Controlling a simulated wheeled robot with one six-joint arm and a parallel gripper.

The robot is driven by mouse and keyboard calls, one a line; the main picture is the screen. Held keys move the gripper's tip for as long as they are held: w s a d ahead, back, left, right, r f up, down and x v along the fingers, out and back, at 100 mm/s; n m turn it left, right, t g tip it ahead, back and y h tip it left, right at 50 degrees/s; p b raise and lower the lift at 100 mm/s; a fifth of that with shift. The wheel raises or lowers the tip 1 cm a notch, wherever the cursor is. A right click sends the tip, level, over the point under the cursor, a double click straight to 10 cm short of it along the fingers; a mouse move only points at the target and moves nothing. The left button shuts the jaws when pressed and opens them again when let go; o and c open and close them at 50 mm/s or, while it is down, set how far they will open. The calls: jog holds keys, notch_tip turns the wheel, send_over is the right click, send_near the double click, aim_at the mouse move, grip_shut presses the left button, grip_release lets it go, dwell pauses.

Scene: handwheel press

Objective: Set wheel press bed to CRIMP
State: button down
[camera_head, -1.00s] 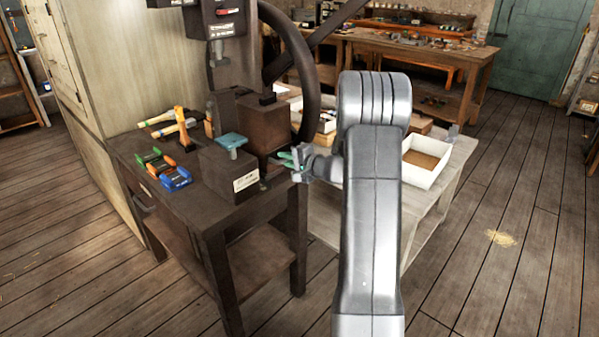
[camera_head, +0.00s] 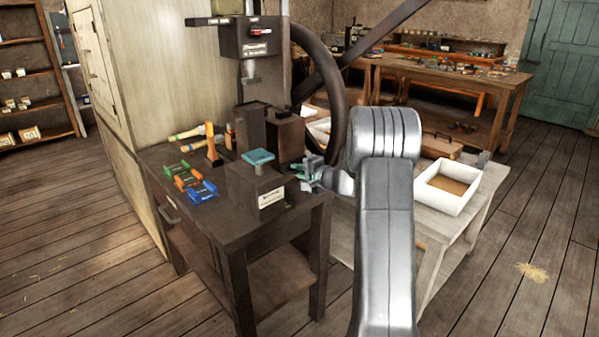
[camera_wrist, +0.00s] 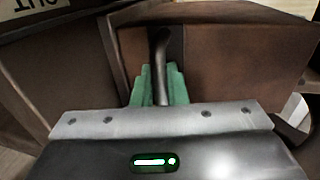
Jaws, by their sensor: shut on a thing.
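The wheel press has a dark head (camera_head: 257,44) and a large dark handwheel (camera_head: 343,125). Below the head, a dark block with a teal top (camera_head: 258,157) stands on the bench, and its front carries a pale label plate (camera_head: 271,197), too small to read. My gripper (camera_head: 303,175) is at the right side of this block. In the wrist view, my green fingers (camera_wrist: 160,86) are shut on a dark, slim lever (camera_wrist: 163,62) in front of a brown housing (camera_wrist: 225,55). The lever's lower end is hidden by the gripper. I cannot read which setting the bed is at.
The dark bench (camera_head: 222,222) also holds green, orange and blue clamp-like pieces (camera_head: 190,182) and hammers (camera_head: 207,142) at left. A pale table with a white open box (camera_head: 447,186) stands at right. Open wooden floor lies in front and to the right.

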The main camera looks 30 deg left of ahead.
jog(key=c, duration=1.8)
grip_release()
jog(key=shift+a+r, duration=0.1)
jog(key=shift+r, duration=0.05)
jog(key=shift+o, duration=1.2)
jog(key=shift+w+a, duration=0.1)
jog(key=shift+a, duration=0.1)
jog(key=shift+d, duration=0.1)
jog(key=v, duration=1.3)
jog(key=shift+d, duration=0.35)
jog(key=x, duration=1.3)
jog(key=shift+a, duration=0.3)
